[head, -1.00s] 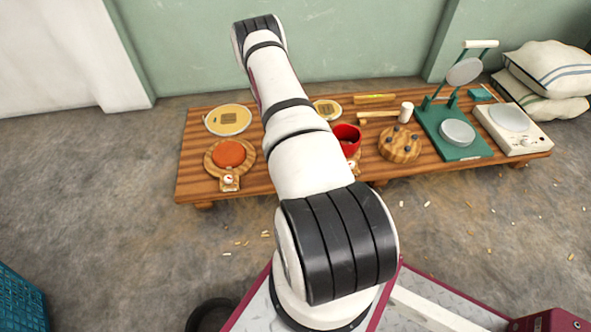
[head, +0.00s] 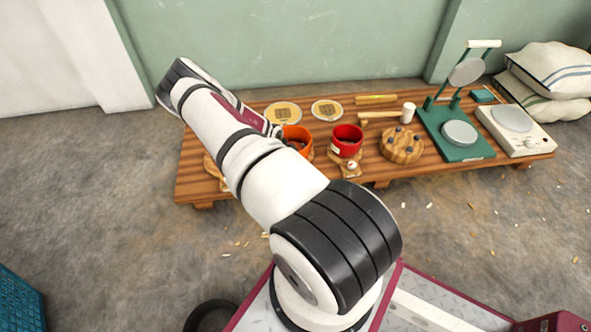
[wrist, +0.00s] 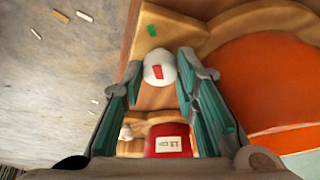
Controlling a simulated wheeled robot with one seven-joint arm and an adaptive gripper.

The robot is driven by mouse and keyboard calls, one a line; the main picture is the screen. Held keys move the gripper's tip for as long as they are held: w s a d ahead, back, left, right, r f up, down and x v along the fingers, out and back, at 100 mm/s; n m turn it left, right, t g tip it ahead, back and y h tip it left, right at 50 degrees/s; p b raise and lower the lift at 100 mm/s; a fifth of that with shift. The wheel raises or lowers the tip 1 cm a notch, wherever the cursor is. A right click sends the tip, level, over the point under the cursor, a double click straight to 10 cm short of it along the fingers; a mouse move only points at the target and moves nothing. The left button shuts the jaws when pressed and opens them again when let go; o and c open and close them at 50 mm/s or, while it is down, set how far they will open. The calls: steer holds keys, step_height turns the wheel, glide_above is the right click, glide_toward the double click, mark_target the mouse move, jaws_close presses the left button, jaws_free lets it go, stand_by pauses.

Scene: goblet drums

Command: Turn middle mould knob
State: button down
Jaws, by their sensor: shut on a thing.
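In the wrist view my gripper (wrist: 160,90) has its teal-padded fingers on both sides of a white round knob (wrist: 158,72) with a red mark. The jaws are shut on this knob. It sits on a wooden base with a green mark just above it. An orange mould (wrist: 270,85) fills the right of the wrist view, and a red mould (wrist: 168,139) with a label shows below. In the head view the orange middle mould (head: 297,135) stands left of the red mould (head: 346,138). My arm hides the knob and most of the left mould there.
The low wooden table (head: 380,176) also carries two round discs (head: 283,113), a mallet (head: 408,113), a round wooden block (head: 401,146), a green press (head: 455,145) and a white hotplate (head: 515,128). Sacks (head: 545,85) lie at the right.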

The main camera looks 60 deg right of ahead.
steer(key=shift+w, duration=0.1)
steer(key=c, duration=1.3)
jaws_free()
steer(key=v, duration=1.2)
